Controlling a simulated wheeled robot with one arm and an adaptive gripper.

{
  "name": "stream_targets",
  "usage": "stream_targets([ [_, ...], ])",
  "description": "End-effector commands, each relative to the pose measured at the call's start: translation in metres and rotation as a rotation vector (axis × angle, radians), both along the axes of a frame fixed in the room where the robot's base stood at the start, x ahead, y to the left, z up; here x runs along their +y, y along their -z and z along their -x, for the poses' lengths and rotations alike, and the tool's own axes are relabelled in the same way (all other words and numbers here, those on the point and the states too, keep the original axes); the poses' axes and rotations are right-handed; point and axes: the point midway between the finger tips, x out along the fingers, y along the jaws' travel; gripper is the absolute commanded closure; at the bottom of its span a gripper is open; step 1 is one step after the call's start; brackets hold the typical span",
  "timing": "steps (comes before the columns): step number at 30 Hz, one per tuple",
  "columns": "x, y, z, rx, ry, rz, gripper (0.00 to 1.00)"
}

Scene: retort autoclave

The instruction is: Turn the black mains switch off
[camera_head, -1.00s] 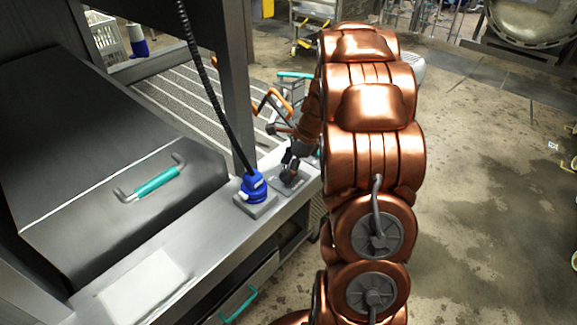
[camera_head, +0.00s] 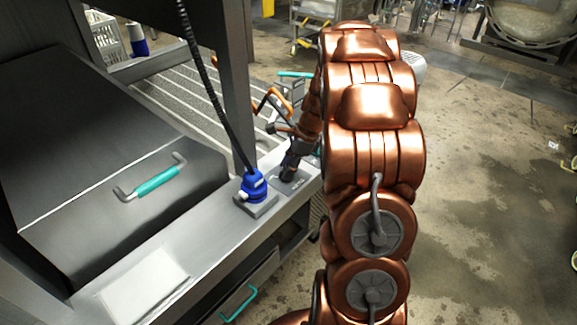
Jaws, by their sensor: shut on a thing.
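The black mains switch (camera_head: 287,178) is a small dark shape on a grey plate (camera_head: 299,184) on the steel ledge, right of the blue plug. My gripper (camera_head: 289,166) is at the switch, its dark fingers shut on it from above. The fingers and the switch are small and dark, so the exact contact and the switch's angle are hard to see. My copper-coloured arm hides part of the ledge's far end.
A blue plug (camera_head: 253,186) with a black coiled cable (camera_head: 207,90) stands just left of the switch. A steel post (camera_head: 238,90) rises behind it. A lidded steel box with a teal handle (camera_head: 157,183) is at left. Open floor lies to the right.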

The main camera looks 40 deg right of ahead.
Motion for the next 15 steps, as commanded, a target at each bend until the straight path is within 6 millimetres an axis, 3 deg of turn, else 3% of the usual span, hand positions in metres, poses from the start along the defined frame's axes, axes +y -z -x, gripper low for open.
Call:
stream_targets([
  [15, -0.0010, 0.0013, -0.0044, -0.004, -0.398, 0.003, 0.91],
])
